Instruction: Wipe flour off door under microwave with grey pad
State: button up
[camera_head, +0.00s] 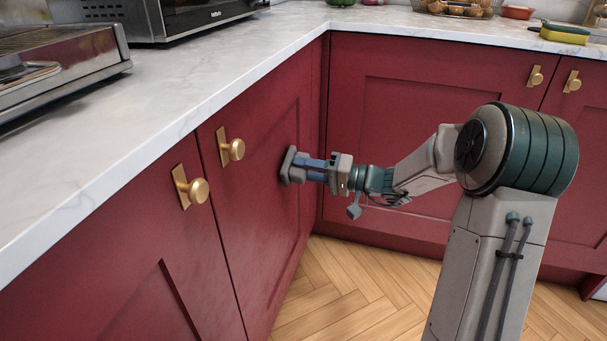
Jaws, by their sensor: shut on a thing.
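The microwave (190,18) stands on the counter at the upper left, cut off by the top edge. The red door (258,215) below it has a brass knob and a recessed panel. My gripper (308,168) is shut on the grey pad (292,166). The pad is upright, with its flat side facing the door. It is at or very near the door's surface, near the cabinet corner; I cannot tell whether it touches. I cannot make out any flour on the door. Part of the door's right side is hidden behind the pad and gripper.
A second red door (110,260) with a brass knob is at the left. A metal appliance (60,60) sits on the marble counter (235,75). Red cabinets (400,85) close the corner on the right. Wooden floor (340,295) is clear below.

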jog(key=shift+w+d, duration=0.15)
jog(key=shift+w, duration=0.35)
jog(key=shift+w+d, duration=0.15)
jog(key=shift+w, duration=0.35)
jog(key=shift+s, duration=0.1)
jog(key=shift+s+a, duration=0.35)
jog(key=shift+s, duration=0.3)
jog(key=shift+s+a, duration=0.35)
jog(key=shift+s, duration=0.35)
jog(key=shift+s+a, duration=0.35)
jog(key=shift+s, duration=0.3)
jog(key=shift+s+a, duration=0.4)
jog(key=shift+s, duration=0.85)
jog(key=shift+s+a, duration=0.4)
jog(key=shift+s, duration=0.85)
jog(key=shift+s+a, duration=0.4)
jog(key=shift+s, duration=0.85)
jog(key=v, duration=0.6)
jog(key=shift+w+d, duration=0.2)
jog(key=shift+d, duration=0.05)
